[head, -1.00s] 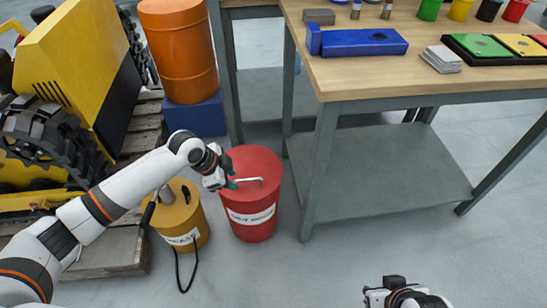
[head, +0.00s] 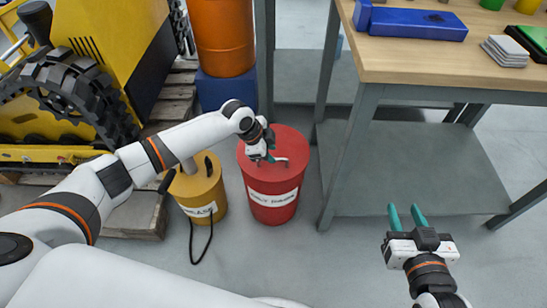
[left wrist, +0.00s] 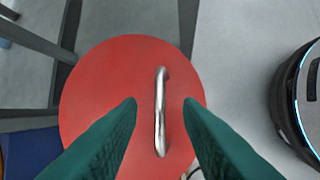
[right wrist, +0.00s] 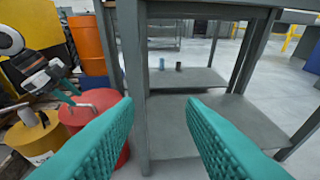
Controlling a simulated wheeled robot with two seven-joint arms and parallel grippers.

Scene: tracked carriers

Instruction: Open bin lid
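A red bin (head: 273,194) with a white label stands on the floor. Its round red lid (left wrist: 95,85) is on, with a silver bar handle (left wrist: 160,110) across the middle. My left gripper (head: 268,158) is just above the lid at the handle. In the left wrist view its open fingers (left wrist: 160,125) stand one on each side of the handle, with gaps on both sides. My right gripper (head: 405,212) is open and empty, in front of the workbench; its fingers also show in the right wrist view (right wrist: 165,115).
A yellow bin (head: 200,190) with a black hose stands left of the red one. A workbench (head: 400,75) with a grey lower shelf is close on the right. An orange drum (head: 224,40) on a blue block and a yellow vehicle (head: 105,45) stand behind. Front floor is clear.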

